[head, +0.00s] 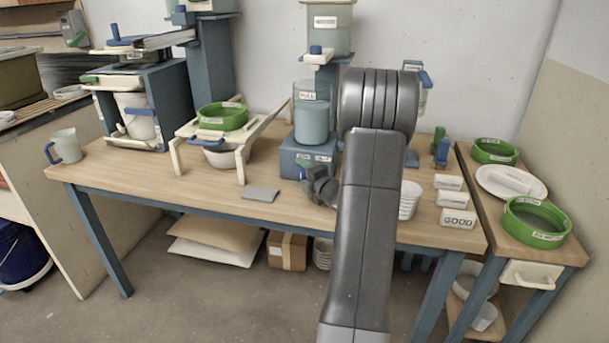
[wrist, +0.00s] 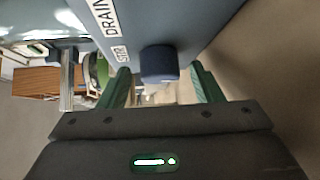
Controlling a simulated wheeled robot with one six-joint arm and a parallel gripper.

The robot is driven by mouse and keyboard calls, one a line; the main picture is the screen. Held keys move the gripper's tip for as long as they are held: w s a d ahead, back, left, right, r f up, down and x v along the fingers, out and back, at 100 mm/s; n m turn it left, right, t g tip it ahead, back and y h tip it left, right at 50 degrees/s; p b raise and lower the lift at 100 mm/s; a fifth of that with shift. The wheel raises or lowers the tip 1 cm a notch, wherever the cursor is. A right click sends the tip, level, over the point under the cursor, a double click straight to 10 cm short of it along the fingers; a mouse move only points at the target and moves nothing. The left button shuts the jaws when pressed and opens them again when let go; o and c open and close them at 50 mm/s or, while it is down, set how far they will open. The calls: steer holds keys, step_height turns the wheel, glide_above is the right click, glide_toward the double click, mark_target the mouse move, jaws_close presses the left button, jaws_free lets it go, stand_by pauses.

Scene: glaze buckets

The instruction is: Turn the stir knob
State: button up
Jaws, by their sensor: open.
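The stir knob (wrist: 160,63) is a dark blue round knob on a blue-grey panel in the wrist view. A white STIR label (wrist: 121,52) is beside it, with a DRAIN label next to that. My gripper (wrist: 161,72) is open, with one green finger on each side of the knob in the picture. There are visible gaps, and I cannot tell how far the tips reach along the knob. In the head view my gripper (head: 320,186) is at the front of the blue mixer base (head: 294,168), below the clear tank marked FULL. The knob is not clearly visible there.
A grey flat piece (head: 262,194) lies on the wooden table left of my gripper. A green sieve (head: 222,116) rests on a rack further left. White cups (head: 409,200) and a GOOD block (head: 458,218) stand to the right. My arm hides part of the table.

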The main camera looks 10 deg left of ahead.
steer(key=c, duration=1)
steer(key=shift+r+p, duration=0.1)
steer(key=shift+p, duration=0.2)
